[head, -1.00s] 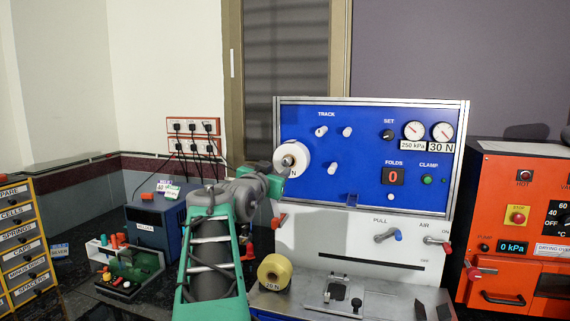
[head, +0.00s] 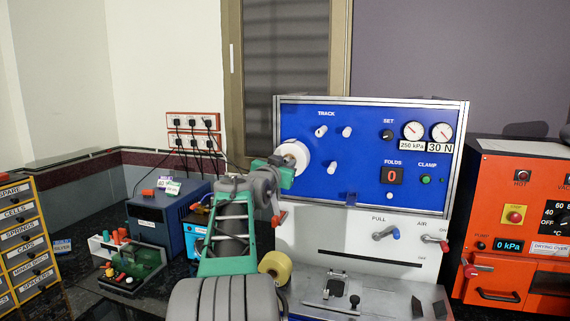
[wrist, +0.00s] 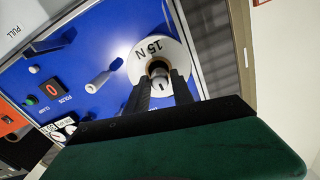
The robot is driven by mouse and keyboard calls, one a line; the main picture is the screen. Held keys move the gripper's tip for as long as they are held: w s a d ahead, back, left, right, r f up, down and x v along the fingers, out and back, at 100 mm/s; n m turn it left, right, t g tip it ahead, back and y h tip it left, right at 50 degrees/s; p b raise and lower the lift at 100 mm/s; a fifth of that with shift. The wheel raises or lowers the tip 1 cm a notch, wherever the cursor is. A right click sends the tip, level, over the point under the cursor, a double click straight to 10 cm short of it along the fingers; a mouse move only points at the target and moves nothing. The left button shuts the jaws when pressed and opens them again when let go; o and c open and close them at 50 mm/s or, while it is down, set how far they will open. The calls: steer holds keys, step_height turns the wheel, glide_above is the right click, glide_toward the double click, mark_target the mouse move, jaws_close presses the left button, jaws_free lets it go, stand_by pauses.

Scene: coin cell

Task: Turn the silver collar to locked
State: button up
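The silver collar (wrist: 161,84) is at the hub of the white roll (wrist: 174,52) marked "15 N", on the left of the blue panel. In the head view the roll (head: 300,151) is partly covered by my gripper (head: 289,160), which points at its hub. In the wrist view the two dark fingers of my gripper (wrist: 161,77) stand apart, one on each side of the collar. A short dark line shows on the collar's end face. I cannot tell whether the fingers touch it.
White pegs (head: 347,132) stick out of the panel (head: 364,163) right of the roll. A yellow roll (head: 276,265) sits below, beside my arm. A pull lever (head: 385,235) is on the lower front. An orange oven (head: 525,180) stands at the right.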

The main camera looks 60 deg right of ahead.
jaws_close()
steer(key=shift+f, duration=0.1)
stand_by(0.3)
steer(key=shift+n, duration=0.3)
steer(key=n+b, duration=0.2)
steer(key=n, duration=0.4)
steer(key=shift+w, duration=0.1)
steer(key=n, duration=0.5)
steer(key=shift+f+n+b, duration=0.1)
steer(key=shift+n+b, duration=0.2)
steer(key=shift+n, duration=0.1)
steer(key=n, duration=0.5)
steer(key=shift+f+p, duration=0.1)
steer(key=shift+p, duration=0.2)
steer(key=shift+n, duration=0.4)
